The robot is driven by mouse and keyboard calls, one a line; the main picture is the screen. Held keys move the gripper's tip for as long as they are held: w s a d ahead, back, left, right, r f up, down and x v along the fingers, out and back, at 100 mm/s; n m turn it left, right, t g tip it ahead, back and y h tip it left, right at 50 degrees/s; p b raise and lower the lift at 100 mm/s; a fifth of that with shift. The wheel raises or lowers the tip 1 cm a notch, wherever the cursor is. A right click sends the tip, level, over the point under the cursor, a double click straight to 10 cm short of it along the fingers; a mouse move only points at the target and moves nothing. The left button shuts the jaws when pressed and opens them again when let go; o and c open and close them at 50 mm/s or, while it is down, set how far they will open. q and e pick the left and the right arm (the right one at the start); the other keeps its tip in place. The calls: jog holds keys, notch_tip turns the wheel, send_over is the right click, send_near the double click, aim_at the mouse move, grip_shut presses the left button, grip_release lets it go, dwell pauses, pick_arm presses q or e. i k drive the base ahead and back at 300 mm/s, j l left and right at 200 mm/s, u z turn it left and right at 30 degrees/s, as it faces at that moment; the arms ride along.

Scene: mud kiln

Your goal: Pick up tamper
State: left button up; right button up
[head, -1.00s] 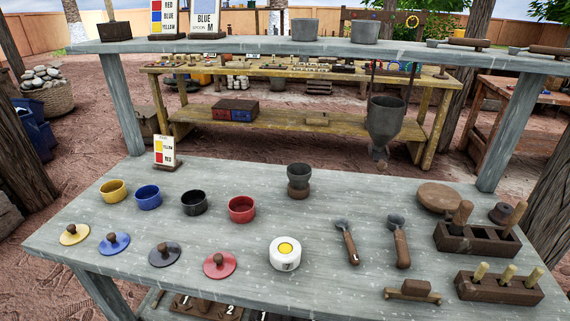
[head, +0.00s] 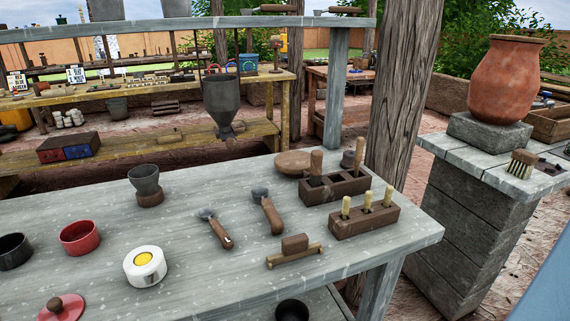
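No thing here is labelled as the tamper, and I cannot tell for sure which one it is. An upright wooden handle (head: 316,163) stands in that holder. A wooden piece with a block grip on a long bar (head: 295,249) lies nearer the table's front edge. Two dark-headed tools with wooden handles, one left (head: 216,228) and one right (head: 268,211), lie on the table. Neither of my grippers is in view.
A second holder (head: 365,221) carries several pale handles. A grey cup on a wooden base (head: 146,185), a white pot (head: 145,266) and a red bowl (head: 80,238) stand on the grey table (head: 195,265). A stone pedestal (head: 470,220) with a clay jar (head: 503,80) is at right.

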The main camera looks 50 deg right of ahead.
aim_at(316, 155)
jog(key=z, duration=1.8)
